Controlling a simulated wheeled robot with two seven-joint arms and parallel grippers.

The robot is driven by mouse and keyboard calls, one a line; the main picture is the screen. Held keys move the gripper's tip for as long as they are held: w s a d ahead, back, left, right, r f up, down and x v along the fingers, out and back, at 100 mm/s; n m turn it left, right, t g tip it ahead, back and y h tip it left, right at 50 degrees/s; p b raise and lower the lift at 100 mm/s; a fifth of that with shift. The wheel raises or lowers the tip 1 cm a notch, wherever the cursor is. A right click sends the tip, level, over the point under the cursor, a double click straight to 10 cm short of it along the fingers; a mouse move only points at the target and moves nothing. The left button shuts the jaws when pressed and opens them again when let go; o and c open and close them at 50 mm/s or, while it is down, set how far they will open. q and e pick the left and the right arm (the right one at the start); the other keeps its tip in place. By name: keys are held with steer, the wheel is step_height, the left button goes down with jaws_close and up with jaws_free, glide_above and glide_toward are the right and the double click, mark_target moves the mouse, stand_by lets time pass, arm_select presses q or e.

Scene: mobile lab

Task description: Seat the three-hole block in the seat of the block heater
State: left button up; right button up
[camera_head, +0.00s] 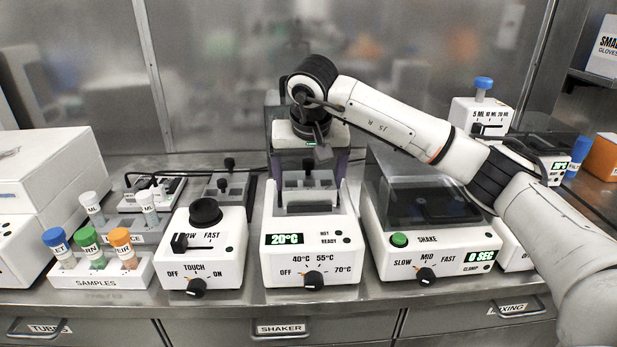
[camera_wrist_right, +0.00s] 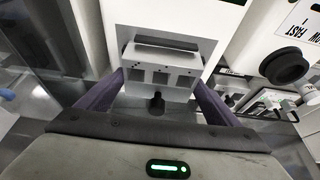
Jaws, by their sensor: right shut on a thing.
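The block heater (camera_head: 308,250) is the white device in the middle of the head view, its display reading 20°C. The grey three-hole block (camera_head: 308,198) is at its top, and its three square openings and black knob show in the right wrist view (camera_wrist_right: 160,76). My right gripper (camera_head: 308,165) is above and behind the heater, its purple fingers on either side of the block, shut on it. A dark gap (camera_wrist_right: 167,43) shows along the block's robot-facing side; I cannot tell how deep the block sits in the seat. My left gripper is not in view.
A white touch mixer (camera_head: 203,250) stands close on the left and a shaker with a dark lid (camera_head: 428,235) close on the right. A samples rack (camera_head: 98,272) with coloured caps is farther left. Another grey block with a knob (camera_head: 228,186) stands behind the mixer.

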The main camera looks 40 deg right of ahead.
steer(key=o, duration=1.6)
steer(key=shift+r, duration=0.1)
steer(key=v, duration=1.2)
